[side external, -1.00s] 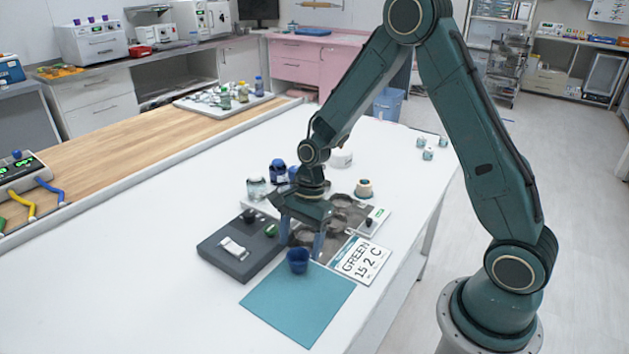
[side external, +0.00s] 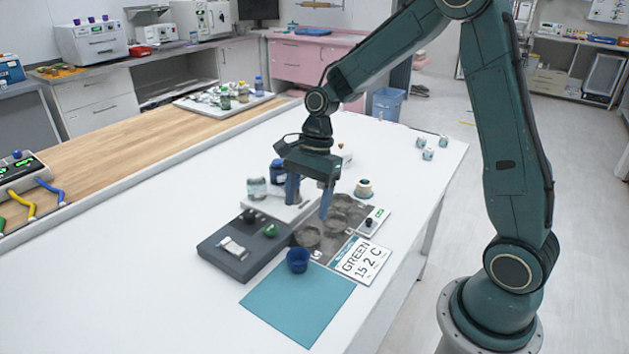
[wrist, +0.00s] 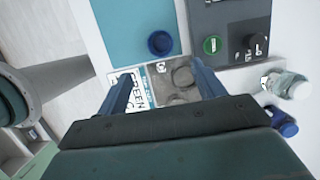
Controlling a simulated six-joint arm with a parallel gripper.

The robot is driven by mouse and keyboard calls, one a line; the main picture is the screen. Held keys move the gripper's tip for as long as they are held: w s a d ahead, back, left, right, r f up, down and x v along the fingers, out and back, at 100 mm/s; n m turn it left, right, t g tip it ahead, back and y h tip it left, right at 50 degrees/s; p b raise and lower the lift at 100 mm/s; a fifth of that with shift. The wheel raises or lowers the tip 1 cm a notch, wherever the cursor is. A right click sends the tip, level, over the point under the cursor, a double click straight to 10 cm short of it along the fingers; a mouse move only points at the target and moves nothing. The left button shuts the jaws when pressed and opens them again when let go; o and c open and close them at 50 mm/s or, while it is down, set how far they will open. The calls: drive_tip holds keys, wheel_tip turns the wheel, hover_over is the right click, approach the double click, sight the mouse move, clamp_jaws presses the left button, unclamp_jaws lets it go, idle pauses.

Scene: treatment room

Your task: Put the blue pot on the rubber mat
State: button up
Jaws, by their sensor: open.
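The blue pot (side external: 297,260) stands upright at the far edge of the teal rubber mat (side external: 298,306), near the mat's corner by the dark tray. In the wrist view the pot (wrist: 160,43) shows over the edge of the mat (wrist: 128,22). My gripper (side external: 309,202) is open and empty, raised above the grey patterned panel and clear of the pot. Its two fingers (wrist: 165,88) show apart in the wrist view, with nothing between them.
A dark grey box (side external: 240,250) with knobs sits left of the mat. A sign reading "GREEN 15 2 C" (side external: 362,262) lies right of the pot. A jar (side external: 257,189) and a blue-lidded bottle stand behind. The near table is clear.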

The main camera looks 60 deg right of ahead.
idle(0.4)
drive_tip(key=s+r+n+t+h, duration=0.1)
drive_tip(key=s+r+n+t, duration=0.1)
drive_tip(key=s+r+n, duration=0.5)
drive_tip(key=s+a+r+n+t+h, duration=0.1)
drive_tip(key=s+r+n+t+h, duration=0.1)
drive_tip(key=s+r+n, duration=0.5)
drive_tip(key=shift+s+r+n+t, duration=0.4)
drive_tip(key=shift+s+n+t, duration=0.4)
drive_tip(key=shift+s+n, duration=2)
drive_tip(key=shift+s+a+m, duration=0.1)
drive_tip(key=shift+s+m, duration=0.65)
drive_tip(key=shift+m, duration=0.05)
